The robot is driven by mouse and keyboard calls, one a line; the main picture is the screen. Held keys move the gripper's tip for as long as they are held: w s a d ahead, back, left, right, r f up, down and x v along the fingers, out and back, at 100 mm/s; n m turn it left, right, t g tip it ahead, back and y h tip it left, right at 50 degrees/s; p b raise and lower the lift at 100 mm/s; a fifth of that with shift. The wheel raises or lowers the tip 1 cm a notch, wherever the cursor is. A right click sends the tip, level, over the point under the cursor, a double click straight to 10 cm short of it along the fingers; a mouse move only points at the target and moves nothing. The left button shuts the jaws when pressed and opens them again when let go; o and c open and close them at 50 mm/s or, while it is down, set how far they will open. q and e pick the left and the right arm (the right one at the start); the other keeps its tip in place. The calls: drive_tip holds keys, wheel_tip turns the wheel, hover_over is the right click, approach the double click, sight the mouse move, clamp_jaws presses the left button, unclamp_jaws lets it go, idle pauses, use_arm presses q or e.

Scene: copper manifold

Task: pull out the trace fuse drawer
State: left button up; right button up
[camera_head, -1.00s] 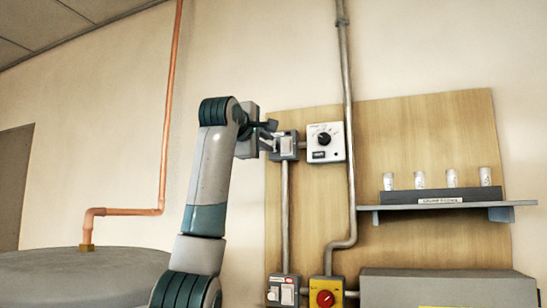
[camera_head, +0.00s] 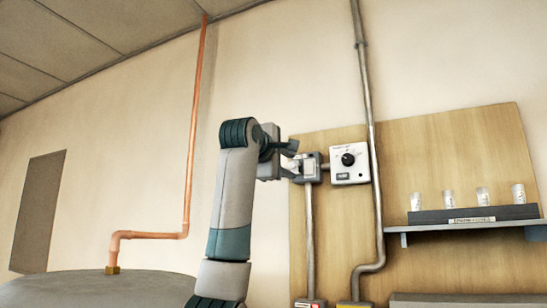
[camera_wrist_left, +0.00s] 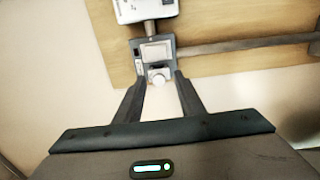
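A small grey box (camera_head: 312,168) is on the wooden board, left of a white dial box. In the left wrist view it is a grey box (camera_wrist_left: 156,50) with a pale square face and a round whitish knob (camera_wrist_left: 160,75) on its near side. I cannot read a label naming the trace fuse drawer. My left gripper (camera_head: 295,163) is at this box in the head view. In the left wrist view its dark fingers (camera_wrist_left: 160,79) are apart, one on each side of the knob, with small gaps visible. My right gripper is not in view.
The white dial box (camera_head: 349,162) is beside the grey box, with a vertical conduit (camera_head: 366,110) to its right. A shelf (camera_head: 465,226) with several white cylinders is further right. A copper pipe (camera_head: 195,120) and grey tank (camera_head: 95,287) are left.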

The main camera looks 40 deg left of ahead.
use_arm(q)
drive_tip(key=shift+s, duration=0.3)
drive_tip(key=b+v, duration=0.8)
drive_tip(key=v, duration=0.9)
drive_tip(key=shift+d+b, duration=0.15)
drive_tip(key=shift+b, duration=0.25)
drive_tip(key=shift+w+r, duration=0.1)
drive_tip(key=shift+w, duration=0.05)
